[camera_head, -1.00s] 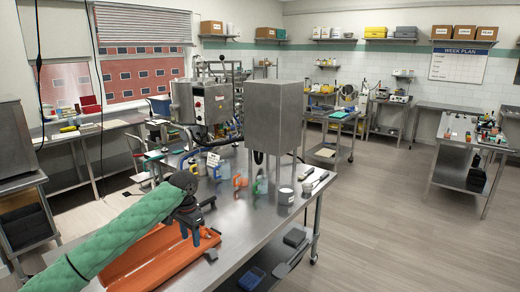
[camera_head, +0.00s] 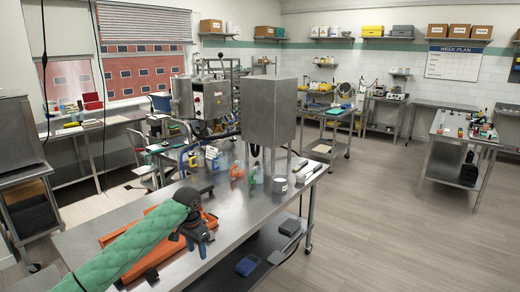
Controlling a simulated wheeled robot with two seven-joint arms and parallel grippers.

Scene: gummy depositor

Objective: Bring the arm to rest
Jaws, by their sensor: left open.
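My left arm in its green padded sleeve comes in from the lower left. My left gripper (camera_head: 200,242) is at its end, dark, open and empty, over the front part of the steel table (camera_head: 235,213). It is beside the right end of an orange tray (camera_head: 150,265), which my arm partly covers. I cannot tell how high it hangs above the table. My right gripper is not in view.
A steel box-shaped machine (camera_head: 270,112) stands on the table's far part. A grey-white tub (camera_head: 280,185) and small coloured items stand near it. Blue and grey items lie on the lower shelf (camera_head: 262,268). The floor (camera_head: 390,225) at right is clear.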

